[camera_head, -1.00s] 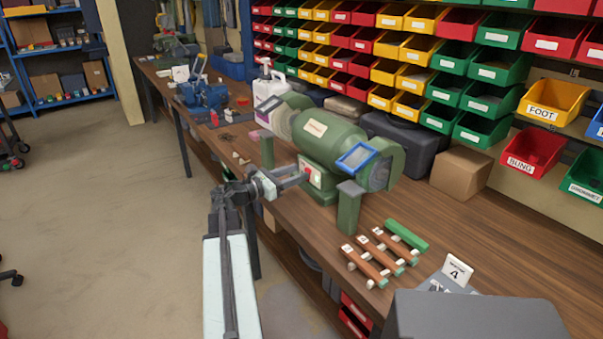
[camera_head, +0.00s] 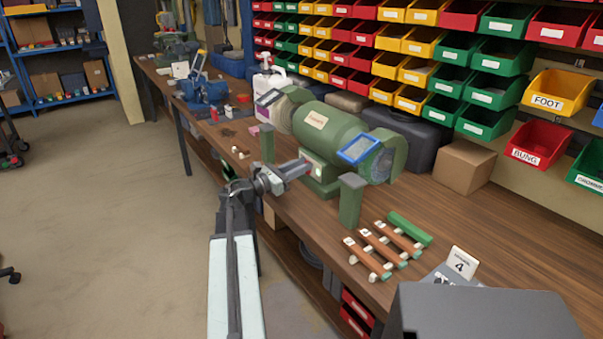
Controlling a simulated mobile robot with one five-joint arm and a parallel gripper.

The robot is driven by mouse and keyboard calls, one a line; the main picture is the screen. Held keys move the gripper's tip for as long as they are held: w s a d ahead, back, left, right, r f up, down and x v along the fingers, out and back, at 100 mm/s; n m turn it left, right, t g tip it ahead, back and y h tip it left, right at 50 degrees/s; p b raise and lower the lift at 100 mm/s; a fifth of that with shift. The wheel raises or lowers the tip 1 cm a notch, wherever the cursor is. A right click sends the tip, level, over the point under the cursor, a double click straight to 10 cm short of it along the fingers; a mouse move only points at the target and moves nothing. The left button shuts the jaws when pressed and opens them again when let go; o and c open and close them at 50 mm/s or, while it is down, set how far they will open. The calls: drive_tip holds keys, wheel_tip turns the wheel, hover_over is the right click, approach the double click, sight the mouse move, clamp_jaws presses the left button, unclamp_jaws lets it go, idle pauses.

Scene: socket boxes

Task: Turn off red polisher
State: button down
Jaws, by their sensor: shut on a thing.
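A green bench polisher (camera_head: 330,135) stands on the wooden workbench, with a wheel at each end and a blue-framed shield at its right end. I see no red polisher; the machine in front of me is green. A pale switch plate (camera_head: 316,172) is on its front base. My gripper (camera_head: 303,168) is at this plate, with its fingers close together and shut on the switch there. The fingers hide the switch, so I cannot tell its position.
A green post (camera_head: 350,200) stands right of the plate. Several wooden pieces (camera_head: 383,247) and a card marked 4 (camera_head: 462,262) lie further right. A blue machine (camera_head: 203,92) and a white bottle (camera_head: 270,88) stand further back. Coloured bins line the wall.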

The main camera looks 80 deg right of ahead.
drive_tip(key=shift+f+g+h+b, duration=0.4)
drive_tip(key=shift+f+b, duration=0.15)
drive_tip(key=shift+b, duration=0.55)
drive_tip(key=shift+a+r, duration=0.1)
drive_tip(key=shift+r, duration=0.25)
drive_tip(key=c, duration=1.2)
unclamp_jaws()
drive_tip(key=shift+w, duration=0.1)
drive_tip(key=b+v, duration=0.1)
drive_tip(key=v, duration=0.3)
drive_tip(key=b+v, duration=0.1)
drive_tip(key=v, duration=0.2)
drive_tip(key=shift+w+a+f, duration=0.2)
drive_tip(key=shift+w+f, duration=0.05)
drive_tip(key=shift+f, duration=0.05)
